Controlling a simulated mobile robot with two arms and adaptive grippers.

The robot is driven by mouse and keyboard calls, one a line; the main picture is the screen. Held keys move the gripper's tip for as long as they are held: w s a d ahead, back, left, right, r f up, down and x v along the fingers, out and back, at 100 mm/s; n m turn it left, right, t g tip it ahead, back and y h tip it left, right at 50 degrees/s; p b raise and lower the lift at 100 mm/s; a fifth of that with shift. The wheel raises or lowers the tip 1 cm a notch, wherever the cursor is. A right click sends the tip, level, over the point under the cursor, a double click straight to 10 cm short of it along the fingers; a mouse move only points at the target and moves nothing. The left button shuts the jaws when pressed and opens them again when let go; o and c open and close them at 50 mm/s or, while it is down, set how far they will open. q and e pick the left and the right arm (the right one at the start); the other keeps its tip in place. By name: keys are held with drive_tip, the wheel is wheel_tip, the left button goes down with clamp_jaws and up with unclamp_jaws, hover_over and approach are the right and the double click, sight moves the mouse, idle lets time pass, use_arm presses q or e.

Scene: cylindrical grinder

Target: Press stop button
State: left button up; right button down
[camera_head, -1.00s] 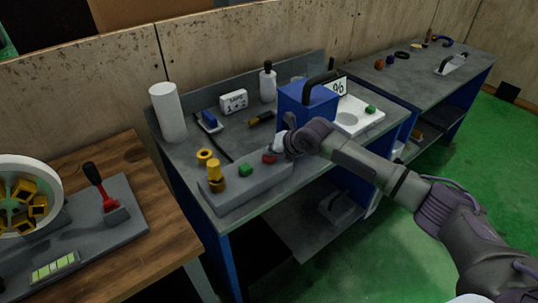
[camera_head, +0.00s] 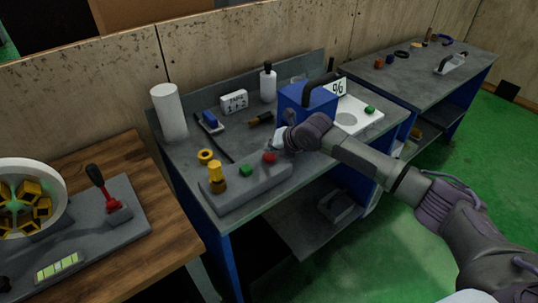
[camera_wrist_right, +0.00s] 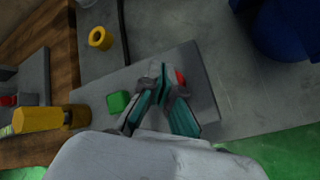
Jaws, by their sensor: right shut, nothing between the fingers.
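The red stop button (camera_head: 270,157) sits on top of a grey control box (camera_head: 225,197), near its right end. A green button (camera_head: 246,170) is to its left. My right gripper (camera_head: 279,139) is shut and empty, just above and behind the red button in the head view. In the right wrist view, the closed fingertips (camera_wrist_right: 163,76) are beside the red button (camera_wrist_right: 181,77) and partly cover it. The green button (camera_wrist_right: 118,102) is left of the fingers. I cannot tell whether the fingertips touch the box. My left gripper is not in view.
A yellow knob (camera_head: 216,177) stands on the box's left end, with a yellow ring (camera_head: 205,156) behind it. A blue box with a handle (camera_head: 308,105) stands close behind my right gripper. A white cylinder (camera_head: 169,112) is at the back left.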

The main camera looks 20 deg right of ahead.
sight(270, 156)
drive_tip(key=shift+r+p, duration=1.95)
drive_tip(key=shift+r, duration=0.6)
drive_tip(key=shift+a+f, duration=0.1)
drive_tip(key=shift+f, duration=0.05)
